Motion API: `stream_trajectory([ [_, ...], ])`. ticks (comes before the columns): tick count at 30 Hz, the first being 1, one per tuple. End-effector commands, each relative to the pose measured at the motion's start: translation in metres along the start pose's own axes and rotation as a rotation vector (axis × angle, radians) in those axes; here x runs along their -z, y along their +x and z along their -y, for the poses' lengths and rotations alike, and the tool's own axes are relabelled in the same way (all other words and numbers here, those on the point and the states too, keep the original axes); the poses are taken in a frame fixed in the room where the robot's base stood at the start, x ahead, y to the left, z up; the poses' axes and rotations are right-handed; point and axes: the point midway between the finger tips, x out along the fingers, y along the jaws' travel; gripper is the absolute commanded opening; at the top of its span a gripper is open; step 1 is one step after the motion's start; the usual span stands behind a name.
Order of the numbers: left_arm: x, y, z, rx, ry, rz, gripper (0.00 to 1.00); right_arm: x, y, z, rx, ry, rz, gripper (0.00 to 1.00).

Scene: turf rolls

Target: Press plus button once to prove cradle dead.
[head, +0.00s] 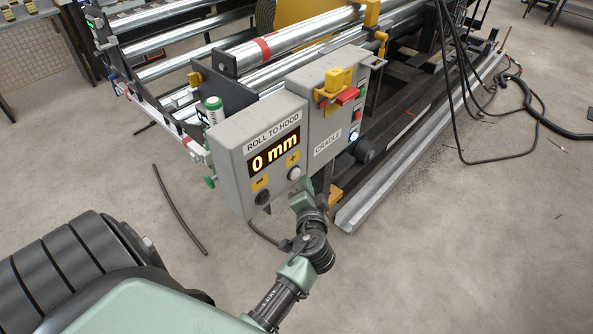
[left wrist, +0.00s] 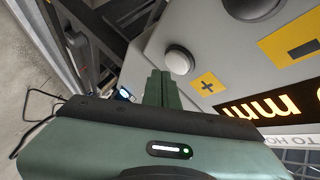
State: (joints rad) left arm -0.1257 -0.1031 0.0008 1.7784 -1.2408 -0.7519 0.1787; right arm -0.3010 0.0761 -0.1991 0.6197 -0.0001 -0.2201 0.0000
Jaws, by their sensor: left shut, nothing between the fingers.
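The grey control box (head: 235,135) labelled "ROLL TO HOOD" has a lit display (head: 273,151) reading "0 mm". Its round white plus button (head: 294,173) sits below a yellow plus label (head: 293,159); the button also shows in the left wrist view (left wrist: 179,60). The dark minus button (head: 262,197) is below the yellow minus label (head: 260,182). The grey cradle box (head: 318,128) adjoins it on the right. My left gripper (head: 303,189) is shut and empty, its fingertips (left wrist: 161,76) close beside the white button. I cannot tell whether they touch it. My right gripper is out of view.
The cradle box carries a yellow and red switch fitting (head: 338,82) and a lit whitish button (head: 353,136). Steel rollers (head: 245,60) lie behind. A metal rail (head: 410,165) and black cables (head: 465,100) are at right. The floor in front is mostly clear, with a loose dark hose (head: 178,208).

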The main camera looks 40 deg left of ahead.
Motion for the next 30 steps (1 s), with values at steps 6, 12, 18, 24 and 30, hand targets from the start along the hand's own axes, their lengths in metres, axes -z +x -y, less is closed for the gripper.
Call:
stream_trajectory([
  [6, -0.0001, -0.0001, -0.0001, 0.0, 0.0, 0.0, 0.0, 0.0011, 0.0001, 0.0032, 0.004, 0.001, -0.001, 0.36],
  [12, -0.0001, -0.0001, -0.0001, 0.0, 0.0, 0.0, 0.0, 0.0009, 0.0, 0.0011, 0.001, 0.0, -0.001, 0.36],
  [18, 0.0, -0.0001, -0.0001, 0.0, 0.0, 0.0, 0.0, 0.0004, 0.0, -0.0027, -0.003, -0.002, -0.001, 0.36],
  [24, 0.0, -0.0001, -0.0001, 0.0, 0.0, 0.0, 0.0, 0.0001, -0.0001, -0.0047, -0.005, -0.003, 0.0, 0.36],
  [30, 0.0, -0.0001, -0.0001, 0.0, 0.0, 0.0, 0.0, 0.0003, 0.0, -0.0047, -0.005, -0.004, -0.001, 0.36],
])
